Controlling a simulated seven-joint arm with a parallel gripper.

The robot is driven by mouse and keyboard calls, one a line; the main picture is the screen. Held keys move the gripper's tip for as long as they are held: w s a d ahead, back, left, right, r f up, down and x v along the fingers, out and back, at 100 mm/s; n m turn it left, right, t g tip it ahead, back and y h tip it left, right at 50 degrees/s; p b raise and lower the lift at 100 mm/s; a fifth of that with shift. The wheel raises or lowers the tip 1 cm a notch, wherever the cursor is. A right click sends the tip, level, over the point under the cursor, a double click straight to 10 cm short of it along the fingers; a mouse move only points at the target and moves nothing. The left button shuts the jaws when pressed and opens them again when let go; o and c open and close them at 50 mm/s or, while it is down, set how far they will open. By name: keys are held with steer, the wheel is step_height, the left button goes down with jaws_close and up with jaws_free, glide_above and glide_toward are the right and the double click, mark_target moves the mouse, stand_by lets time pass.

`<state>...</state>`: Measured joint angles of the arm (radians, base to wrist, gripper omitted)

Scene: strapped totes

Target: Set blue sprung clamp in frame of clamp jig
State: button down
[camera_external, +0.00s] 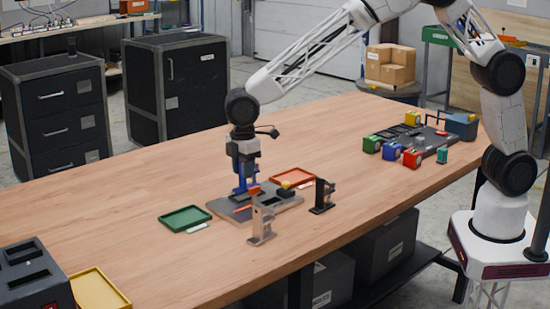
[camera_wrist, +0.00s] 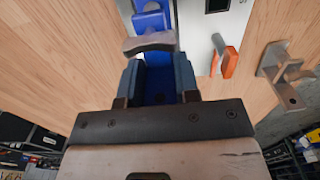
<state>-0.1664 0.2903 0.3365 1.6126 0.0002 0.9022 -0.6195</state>
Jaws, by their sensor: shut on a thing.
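My gripper (camera_external: 243,168) points down above the left part of the clamp jig's grey plate (camera_external: 283,203). In the wrist view my gripper (camera_wrist: 158,82) is shut on the blue sprung clamp (camera_wrist: 152,22). The clamp's blue body reaches forward from between the fingers, with a grey curved piece across it. Blue also shows below the gripper in the external view, but clamp and fingers are hard to tell apart there. The plate (camera_wrist: 205,65) lies under and right of the clamp in the wrist view. Whether the clamp touches the jig's frame is unclear.
An orange-handled part (camera_wrist: 230,62) lies on the plate. A metal bracket (camera_external: 261,224) and a black bracket (camera_external: 322,196) stand in front. A green tray (camera_external: 185,218) lies left, an orange tray (camera_external: 294,177) behind. Coloured blocks (camera_external: 392,151) stand right. The table's left middle is clear.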

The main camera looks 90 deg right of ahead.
steer(key=shift+f, duration=0.85)
stand_by(0.7)
steer(key=shift+c, duration=1.8)
jaws_free()
steer(key=shift+r, duration=0.1)
steer(key=shift+r, duration=4.35)
steer(key=shift+r, duration=0.1)
